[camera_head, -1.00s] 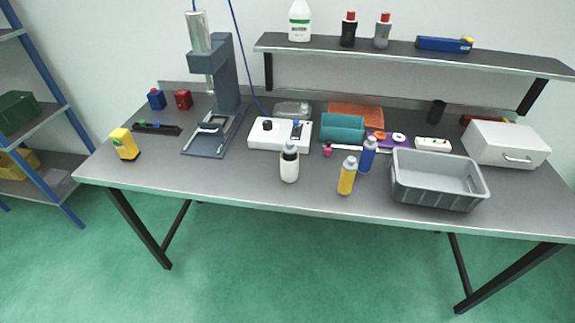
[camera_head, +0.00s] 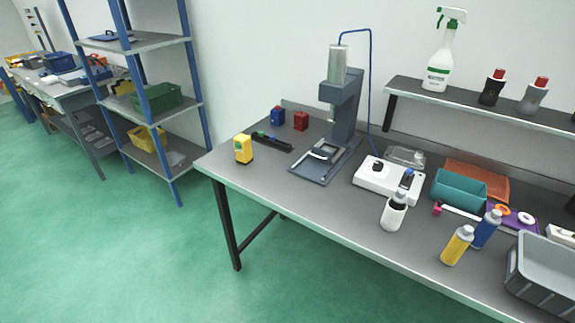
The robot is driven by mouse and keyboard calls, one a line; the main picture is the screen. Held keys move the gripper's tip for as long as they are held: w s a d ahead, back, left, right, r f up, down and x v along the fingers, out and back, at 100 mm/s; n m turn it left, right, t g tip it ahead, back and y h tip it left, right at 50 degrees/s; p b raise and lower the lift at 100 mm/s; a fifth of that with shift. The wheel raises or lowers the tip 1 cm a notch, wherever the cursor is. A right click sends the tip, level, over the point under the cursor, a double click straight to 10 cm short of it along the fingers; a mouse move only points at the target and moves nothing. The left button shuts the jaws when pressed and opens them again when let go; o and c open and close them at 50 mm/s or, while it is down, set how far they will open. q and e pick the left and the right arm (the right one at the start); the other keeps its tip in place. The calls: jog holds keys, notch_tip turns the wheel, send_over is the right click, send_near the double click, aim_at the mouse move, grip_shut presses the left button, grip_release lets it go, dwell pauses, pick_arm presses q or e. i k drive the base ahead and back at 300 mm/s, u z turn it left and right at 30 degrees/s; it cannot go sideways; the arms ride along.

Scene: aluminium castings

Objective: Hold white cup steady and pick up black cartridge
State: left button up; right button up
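A white cup-like container (camera_head: 393,215) stands upright near the front edge of the workbench. A grey, rounded top with a dark band (camera_head: 399,197) shows above its rim. I cannot tell whether that top is a separate cartridge in the cup or part of it. A small black cylindrical part (camera_head: 378,166) sits on a white box-like device (camera_head: 376,181) behind the cup. I cannot tell which black thing is the cartridge. Neither of my grippers is in view.
A press (camera_head: 345,105) stands behind the cup to the left. Yellow (camera_head: 457,246) and blue (camera_head: 486,230) bottles and a grey crate (camera_head: 545,272) stand to the right. A teal bin (camera_head: 459,189) is behind them. The bench's front left (camera_head: 270,185) is clear.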

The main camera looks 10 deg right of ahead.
aim_at(399, 199)
jog(key=u, duration=1)
jog(key=i, duration=1.8)
jog(key=z, duration=3.15)
